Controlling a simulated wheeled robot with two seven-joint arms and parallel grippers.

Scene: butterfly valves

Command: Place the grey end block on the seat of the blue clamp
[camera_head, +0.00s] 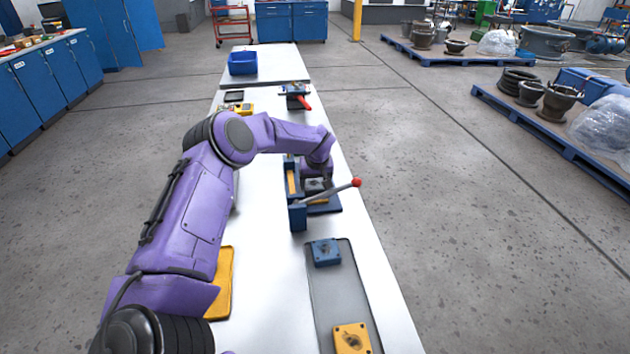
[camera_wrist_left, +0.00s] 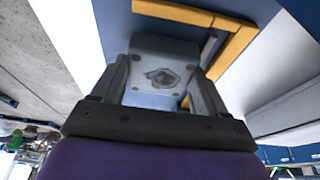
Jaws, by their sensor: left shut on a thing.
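The blue clamp (camera_head: 298,215) stands on the white table, with yellow strips and a lever ending in a red knob. My left gripper (camera_head: 322,184) is at the clamp, partly hidden behind its own wrist. The block is over the clamp's blue surface beside an L-shaped yellow edge (camera_wrist_left: 243,45). I cannot tell whether the block touches the seat. My right gripper is not in view.
A grey tray (camera_head: 335,298) in front holds a blue block (camera_head: 326,252) and a yellow block (camera_head: 352,338). A yellow tray (camera_head: 226,285) lies left of it, partly behind my arm. A second device (camera_head: 295,92) and a blue bin (camera_head: 243,63) stand farther back.

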